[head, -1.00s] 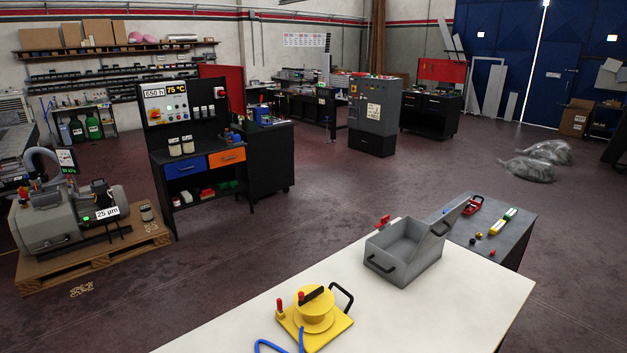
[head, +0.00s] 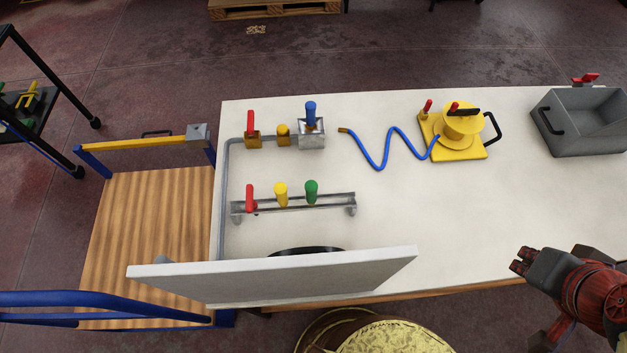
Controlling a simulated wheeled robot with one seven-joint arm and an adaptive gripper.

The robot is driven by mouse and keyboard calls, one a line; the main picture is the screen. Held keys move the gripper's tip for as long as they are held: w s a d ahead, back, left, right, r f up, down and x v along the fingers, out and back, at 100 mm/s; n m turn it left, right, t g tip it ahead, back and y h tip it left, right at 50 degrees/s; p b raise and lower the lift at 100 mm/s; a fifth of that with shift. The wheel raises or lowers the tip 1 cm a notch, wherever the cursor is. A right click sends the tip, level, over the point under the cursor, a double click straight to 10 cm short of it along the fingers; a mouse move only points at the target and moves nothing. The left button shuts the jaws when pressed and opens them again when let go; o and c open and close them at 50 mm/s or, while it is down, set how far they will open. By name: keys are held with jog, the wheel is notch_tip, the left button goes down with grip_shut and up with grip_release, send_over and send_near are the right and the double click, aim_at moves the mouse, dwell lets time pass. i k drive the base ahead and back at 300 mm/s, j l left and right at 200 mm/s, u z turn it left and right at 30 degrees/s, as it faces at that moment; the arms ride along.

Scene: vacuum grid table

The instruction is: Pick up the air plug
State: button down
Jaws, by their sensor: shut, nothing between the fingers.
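None of the parts is labelled, so I cannot tell for sure which one is the air plug. A blue hose (head: 376,160) lies in a zigzag on the white table (head: 540,200), with a brass-coloured end (head: 344,130) at its left. The hose's right end meets a yellow round device (head: 462,128). A blue-handled piece (head: 311,116) stands upright in a small grey metal box (head: 312,138). My gripper (head: 519,262) is at the lower right by the table's front edge, shut and empty, well apart from all these.
A metal rack (head: 330,202) holds red, yellow and green handles. A raised pale panel (head: 280,274) blocks the front left. A grey bin (head: 578,138) stands at right. The table's middle right is clear.

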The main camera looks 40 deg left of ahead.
aim_at(311, 107)
jog(key=i+j+u, duration=0.1)
jog(key=u, duration=1.2)
